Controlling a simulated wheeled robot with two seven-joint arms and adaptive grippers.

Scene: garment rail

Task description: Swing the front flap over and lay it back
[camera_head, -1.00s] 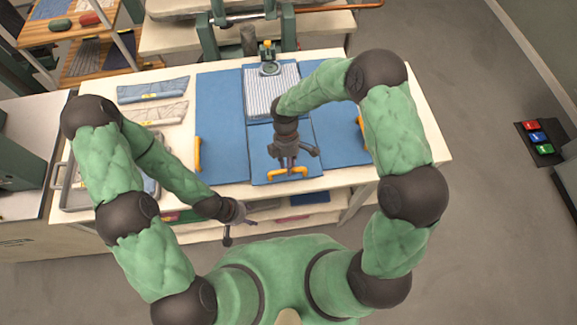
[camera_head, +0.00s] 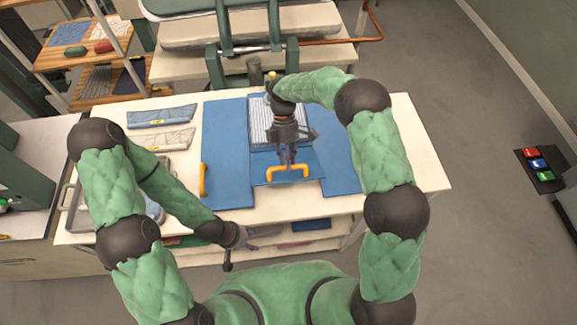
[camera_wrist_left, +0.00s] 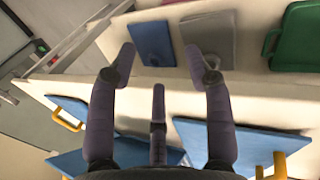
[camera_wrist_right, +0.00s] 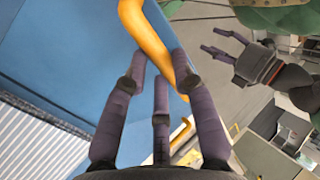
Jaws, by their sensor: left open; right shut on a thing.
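The blue folding board (camera_head: 225,150) lies on the pale table. Its front flap (camera_head: 262,172) has a yellow handle (camera_head: 287,169), and looks raised and tilted, its near edge back from the board's front edge. A striped grey garment (camera_head: 262,118) lies behind the flap, partly hidden by my right arm. My right gripper (camera_head: 287,160) is shut on the flap's yellow handle, which also shows between its fingers in the right wrist view (camera_wrist_right: 150,35). My left gripper (camera_head: 228,258) is open and empty in front of the table edge; its spread fingers show in the left wrist view (camera_wrist_left: 160,60).
A yellow handle (camera_head: 203,179) stands on the board's left side. Folded garments (camera_head: 162,117) lie at the table's back left, and a grey tray (camera_head: 72,205) at its left end. A lower shelf (camera_head: 275,240) holds folded cloths. The table's right end (camera_head: 405,150) is clear.

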